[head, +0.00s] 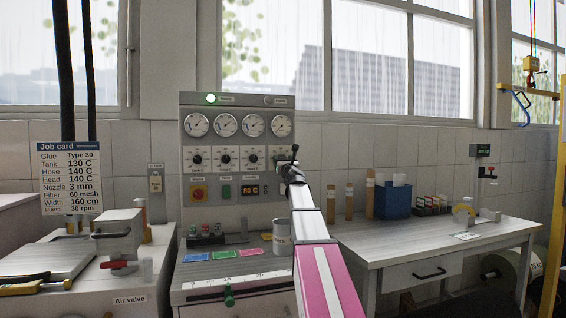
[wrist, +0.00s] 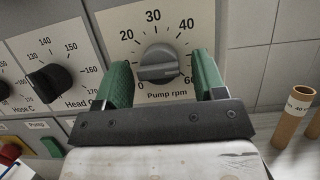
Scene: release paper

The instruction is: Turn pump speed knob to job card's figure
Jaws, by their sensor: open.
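The pump speed knob (wrist: 160,66) is a dark grey dial labelled Pump rpm, with a scale from 0 to 60. Its grip bar lies roughly level in the wrist view; I cannot tell which end is the pointer. My gripper (wrist: 162,62) is open, its green fingers on the left and right of the knob. Neither finger clearly touches it. In the head view my gripper (head: 291,163) is at the right end of the panel's knob row and hides the pump knob. The job card (head: 68,178) hangs at the left and reads Pump 30 rpm.
The Head knob (wrist: 50,82) sits just left of my gripper. The control panel (head: 237,112) has gauges and a lit green lamp (head: 211,98). Cardboard tubes (head: 349,195) and a blue box (head: 393,201) stand on the bench at right.

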